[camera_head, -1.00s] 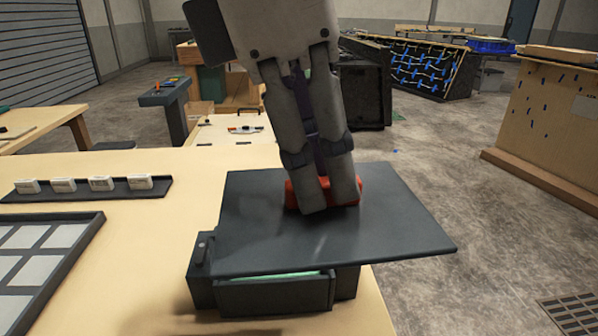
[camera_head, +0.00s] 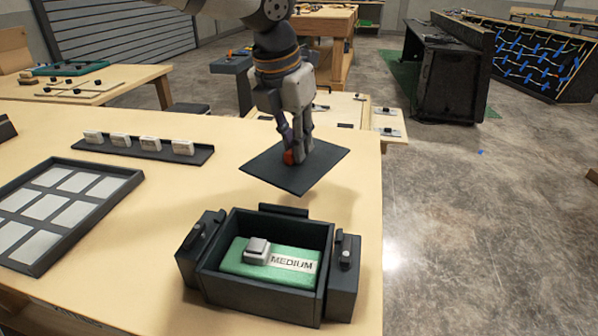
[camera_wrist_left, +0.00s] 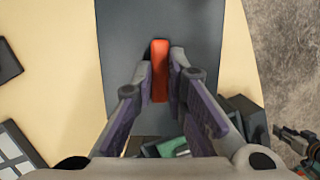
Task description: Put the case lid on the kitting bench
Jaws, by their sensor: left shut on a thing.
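The case lid (camera_head: 312,172) is a flat dark grey plate with a red handle (camera_head: 289,157). My left gripper (camera_head: 296,154) is shut on the red handle and holds the lid above the wooden bench (camera_head: 225,190), behind the case. In the left wrist view the red handle (camera_wrist_left: 160,70) sits between the fingertips, with the lid (camera_wrist_left: 120,60) beneath. The dark open case (camera_head: 262,292) stands on the bench nearer to me, with a green block labelled MEDIUM (camera_head: 270,277) and a small grey part (camera_head: 257,250) inside.
A dark rail with several small white units (camera_head: 150,146) and a tray of pale squares (camera_head: 60,212) lie to the left on the bench. The bench's right edge is close to the lid. Other tables stand behind.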

